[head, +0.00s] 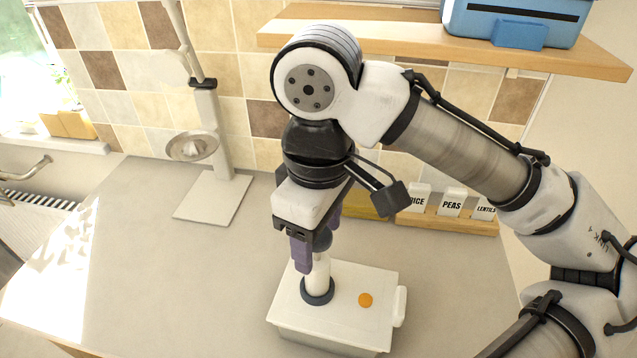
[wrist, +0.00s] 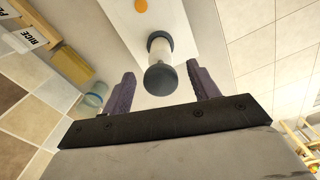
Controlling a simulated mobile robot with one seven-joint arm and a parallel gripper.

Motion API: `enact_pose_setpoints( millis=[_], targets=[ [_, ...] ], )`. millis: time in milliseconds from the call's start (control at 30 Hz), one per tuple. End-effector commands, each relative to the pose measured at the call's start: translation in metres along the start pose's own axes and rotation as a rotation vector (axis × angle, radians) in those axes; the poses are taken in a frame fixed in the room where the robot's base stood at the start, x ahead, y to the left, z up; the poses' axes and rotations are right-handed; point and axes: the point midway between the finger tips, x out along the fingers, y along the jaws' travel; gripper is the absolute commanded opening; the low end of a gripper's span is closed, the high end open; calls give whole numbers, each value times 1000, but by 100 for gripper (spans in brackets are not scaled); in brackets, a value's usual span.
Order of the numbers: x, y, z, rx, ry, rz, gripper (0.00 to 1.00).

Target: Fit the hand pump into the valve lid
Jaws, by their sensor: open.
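The hand pump (head: 319,272) is a pale cylinder with a dark rounded top. It stands upright at a dark ring on the white lid (head: 343,275) of a box; it also shows in the wrist view (wrist: 160,58). How deep its lower end sits in the ring cannot be told. My gripper (head: 318,248) points down over the pump. Its purple fingers are apart, one on each side of the dark top, with gaps visible in the wrist view (wrist: 160,77). An orange dot (head: 365,300) is on the lid beside the pump.
Behind the box stand labelled jars (head: 452,201) in a wooden rack. A pale stand (head: 213,195) with a round dish is at the left. A wooden shelf (head: 590,58) with a blue appliance (head: 515,20) is above right. The counter left of the box is clear.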

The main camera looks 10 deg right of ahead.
Motion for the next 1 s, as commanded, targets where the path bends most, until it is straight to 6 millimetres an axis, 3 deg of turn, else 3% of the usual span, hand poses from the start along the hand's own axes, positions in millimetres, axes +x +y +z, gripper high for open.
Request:
enact_pose_setpoints(
  millis=[300,500,700,1000],
  targets=[
    [-67,0,0,3,0,4,60],
    [-100,0,0,4,0,2,60],
    [-116,0,0,2,0,1,60],
    [-118,0,0,0,1,0,60]
  ],
)
